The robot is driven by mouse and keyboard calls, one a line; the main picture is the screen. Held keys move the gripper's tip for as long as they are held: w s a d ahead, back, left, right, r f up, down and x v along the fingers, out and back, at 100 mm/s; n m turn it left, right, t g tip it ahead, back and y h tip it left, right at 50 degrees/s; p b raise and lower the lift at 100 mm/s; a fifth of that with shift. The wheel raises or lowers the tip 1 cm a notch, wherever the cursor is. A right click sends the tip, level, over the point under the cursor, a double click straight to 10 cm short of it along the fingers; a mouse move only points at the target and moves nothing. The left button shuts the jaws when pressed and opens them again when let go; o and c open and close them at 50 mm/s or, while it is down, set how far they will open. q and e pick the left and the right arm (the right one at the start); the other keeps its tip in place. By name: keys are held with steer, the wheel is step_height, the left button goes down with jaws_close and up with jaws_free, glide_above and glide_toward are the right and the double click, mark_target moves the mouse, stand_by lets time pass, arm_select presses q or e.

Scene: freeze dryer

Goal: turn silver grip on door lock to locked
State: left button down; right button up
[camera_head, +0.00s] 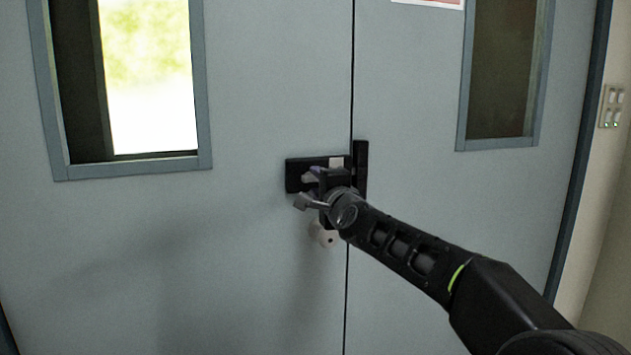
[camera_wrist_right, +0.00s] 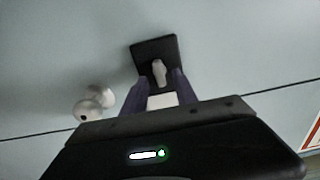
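The door lock is a black plate (camera_head: 293,174) across the seam of the grey double door; it also shows in the wrist view (camera_wrist_right: 146,49). Its silver grip (camera_wrist_right: 158,70) stands out from the plate and is partly hidden by my gripper in the head view. My right gripper (camera_wrist_right: 159,78) is at the lock, its two purple fingers on either side of the grip with a small gap visible. I cannot tell whether a finger touches it. A white block (camera_wrist_right: 162,101) shows between the fingers. My left gripper is not in view.
A pale round door knob (camera_head: 325,236) sits just below the lock, close to my right gripper. Both door leaves have framed windows (camera_head: 150,75). A switch panel (camera_head: 611,105) is on the right wall.

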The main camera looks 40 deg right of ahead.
steer(key=v, duration=0.5)
steer(key=shift+s+a, duration=0.2)
steer(key=shift+s, duration=0.15)
